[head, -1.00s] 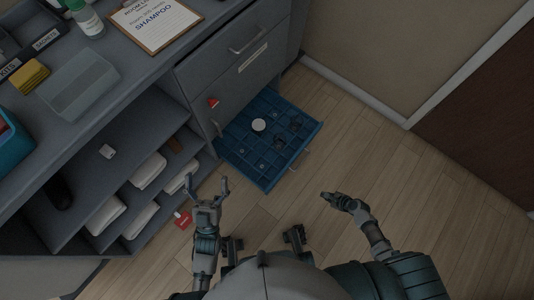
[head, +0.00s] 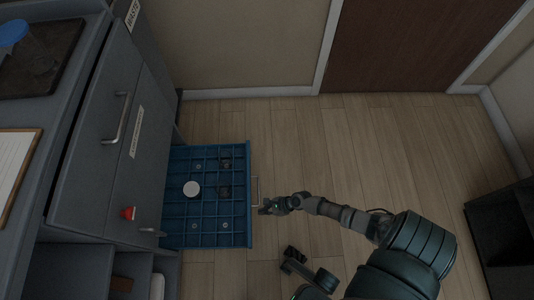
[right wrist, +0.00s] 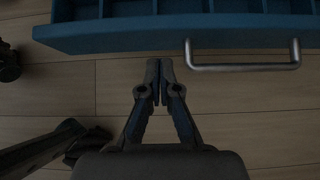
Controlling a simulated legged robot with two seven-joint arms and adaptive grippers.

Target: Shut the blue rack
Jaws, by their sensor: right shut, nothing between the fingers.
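The blue rack (head: 206,228) is a gridded drawer pulled out low from the grey cabinet, with a white round item (head: 191,189) and several small items in its compartments. A metal bar handle (head: 256,192) is on its front; the handle also shows in the right wrist view (right wrist: 243,67). My right gripper (head: 264,209) is close to the rack's front, beside the handle. In the right wrist view its fingers (right wrist: 158,66) are closed together and empty, left of the handle and just short of the blue front (right wrist: 120,38).
A closed grey drawer front (head: 119,127) with a handle is above the rack. A red object (head: 128,213) is on the cabinet front. Wood floor (head: 340,130) is clear right of the rack. A dark unit (head: 500,235) stands at the far right.

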